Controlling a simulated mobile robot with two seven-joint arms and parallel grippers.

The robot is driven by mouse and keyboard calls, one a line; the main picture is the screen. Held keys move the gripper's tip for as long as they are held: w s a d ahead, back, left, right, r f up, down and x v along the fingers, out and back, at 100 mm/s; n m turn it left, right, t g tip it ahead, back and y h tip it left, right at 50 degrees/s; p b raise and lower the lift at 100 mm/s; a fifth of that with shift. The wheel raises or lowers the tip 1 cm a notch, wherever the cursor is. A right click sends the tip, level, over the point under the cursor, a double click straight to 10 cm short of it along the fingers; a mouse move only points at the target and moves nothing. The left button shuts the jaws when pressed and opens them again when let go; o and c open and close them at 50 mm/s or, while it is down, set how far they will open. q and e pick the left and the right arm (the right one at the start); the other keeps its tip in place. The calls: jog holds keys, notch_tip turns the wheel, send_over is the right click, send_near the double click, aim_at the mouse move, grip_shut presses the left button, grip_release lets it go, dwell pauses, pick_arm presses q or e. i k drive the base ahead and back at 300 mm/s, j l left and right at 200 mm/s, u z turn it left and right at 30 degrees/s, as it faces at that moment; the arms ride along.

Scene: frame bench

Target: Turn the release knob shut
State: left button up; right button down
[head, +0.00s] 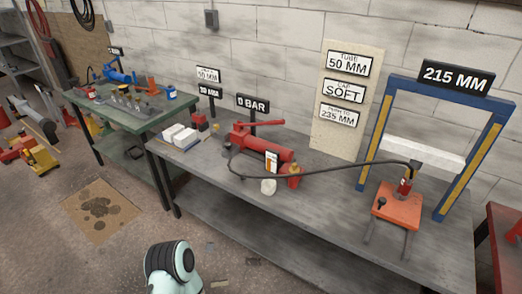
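A red hand pump (262,146) lies on the grey bench (330,205), with a red lever along its top. The release knob is too small to make out for certain; a small dark and yellowish part (228,146) shows at the pump's left end. A black hose runs from the pump to a small red cylinder (405,187) in the blue press frame (367,140). Neither gripper is in view. Only a rounded pale and black part of my own body shows at the bottom edge.
A sign reading 0 BAR (252,104) stands behind the pump. A green table (128,113) stands further left.

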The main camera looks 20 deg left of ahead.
aim_at(227, 145)
jog(key=i+j+u, duration=0.1)
jog(key=j, duration=0.3)
jog(key=i+j, duration=0.25)
jog(key=j, duration=0.15)
jog(key=i+j+u, duration=0.15)
jog(key=j, duration=0.2)
jog(key=i, duration=0.05)
